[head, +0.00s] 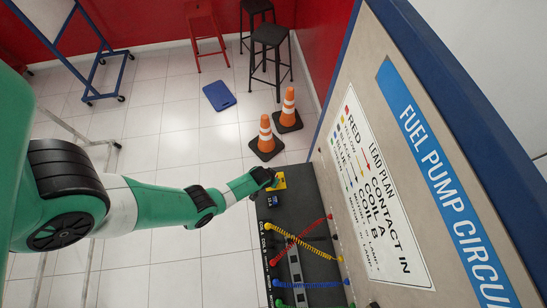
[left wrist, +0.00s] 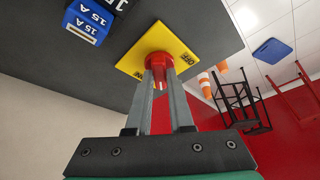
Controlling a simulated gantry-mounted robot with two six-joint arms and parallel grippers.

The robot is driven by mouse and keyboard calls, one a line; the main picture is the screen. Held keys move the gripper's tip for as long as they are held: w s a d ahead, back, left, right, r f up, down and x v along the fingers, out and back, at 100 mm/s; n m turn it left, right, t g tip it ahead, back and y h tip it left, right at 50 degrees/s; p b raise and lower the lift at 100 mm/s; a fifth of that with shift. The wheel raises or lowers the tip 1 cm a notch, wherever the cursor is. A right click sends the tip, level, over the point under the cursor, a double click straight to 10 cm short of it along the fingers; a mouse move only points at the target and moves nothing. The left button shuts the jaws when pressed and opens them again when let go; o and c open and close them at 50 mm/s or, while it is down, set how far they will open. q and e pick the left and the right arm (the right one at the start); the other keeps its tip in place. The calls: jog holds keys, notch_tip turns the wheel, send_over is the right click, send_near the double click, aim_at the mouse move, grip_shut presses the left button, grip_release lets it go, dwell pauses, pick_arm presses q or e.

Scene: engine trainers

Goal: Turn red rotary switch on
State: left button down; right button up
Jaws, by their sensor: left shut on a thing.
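The red rotary switch (left wrist: 158,60) sits on a yellow plate (left wrist: 182,50) on the dark panel. In the left wrist view my left gripper (left wrist: 160,78) has its two fingers closed on the switch's red knob. The plate carries lettering at its right and lower edges; "OFF" shows on the right. The knob's pointer direction is hidden by the fingers. In the head view the yellow plate (head: 281,182) is at the panel's far end, and my left gripper (head: 268,179) reaches it from the left, covering the knob. My right gripper is not in view.
Red, yellow, blue and green leads (head: 305,240) cross the dark panel (head: 290,205) nearer to me. The upright fuel pump board (head: 370,110) rises on the right. Orange cones (head: 265,138) and stools stand on the floor beyond.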

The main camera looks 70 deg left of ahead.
pick_arm(q)
jog(key=m+h, duration=0.1)
jog(key=m, duration=0.2)
jog(key=shift+a+m+t, duration=0.1)
jog(key=shift+m+t, duration=0.2)
jog(key=shift+m, duration=0.1)
jog(key=m+h+b, duration=0.1)
jog(key=m, duration=0.2)
jog(key=shift+a+f+b, duration=0.1)
jog(key=shift+b, duration=0.25)
jog(key=shift+s+m+h+b, duration=0.1)
jog(key=shift+m+h+b, duration=0.55)
jog(key=shift+m, duration=0.95)
jog(key=c, duration=0.8)
grip_release()
